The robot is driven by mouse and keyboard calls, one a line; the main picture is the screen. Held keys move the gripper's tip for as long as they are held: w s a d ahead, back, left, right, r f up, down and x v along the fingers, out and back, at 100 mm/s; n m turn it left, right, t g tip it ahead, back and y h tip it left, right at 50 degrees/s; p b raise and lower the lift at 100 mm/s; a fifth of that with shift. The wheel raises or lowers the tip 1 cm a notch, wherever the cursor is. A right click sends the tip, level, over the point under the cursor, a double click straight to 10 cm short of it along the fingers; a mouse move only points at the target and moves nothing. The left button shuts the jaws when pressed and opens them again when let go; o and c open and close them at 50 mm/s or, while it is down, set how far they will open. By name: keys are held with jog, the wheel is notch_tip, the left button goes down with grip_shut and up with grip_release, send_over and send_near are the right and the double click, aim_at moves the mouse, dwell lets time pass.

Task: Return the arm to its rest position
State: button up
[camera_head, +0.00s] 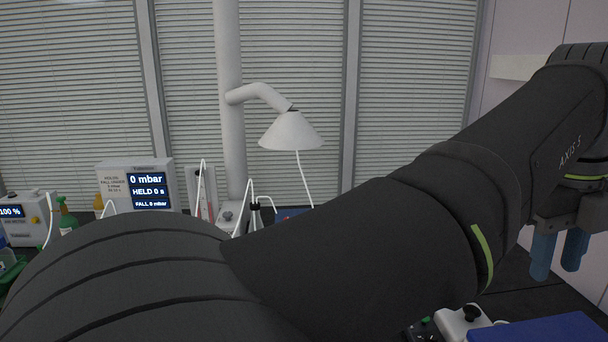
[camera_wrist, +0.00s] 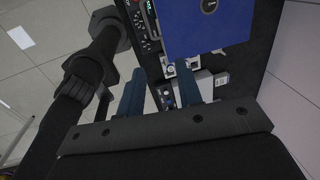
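My arm crosses the head view from the lower left to the upper right and hides much of the bench. My gripper (camera_head: 559,252) hangs at the right edge with its two blue fingers pointing down, apart and with nothing between them. The wrist view also shows the gripper (camera_wrist: 158,92) with its fingers spread and empty, above the bench equipment.
A display unit (camera_head: 137,186) reading 0 mbar stands at the back left, near a 100 % unit (camera_head: 28,218). A white hood (camera_head: 291,131) hangs mid-back. A blue panel (camera_head: 540,328) lies low right; a blue surface (camera_wrist: 208,25) fills the wrist view's top.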

jog(key=shift+a+f+y, duration=0.1)
jog(key=shift+f+y, duration=0.3)
jog(key=shift+f, duration=1.55)
jog(key=shift+o, duration=0.5)
jog(key=o, duration=0.4)
jog(key=shift+w, duration=0.25)
jog(key=o, duration=1)
jog(key=w+f+y, duration=0.1)
jog(key=w+f, duration=0.2)
jog(key=w, duration=0.8)
notch_tip(320, 180, down, 10)
jog(key=shift+w, duration=0.15)
notch_tip(320, 180, up, 10)
jog(key=shift+c, duration=0.2)
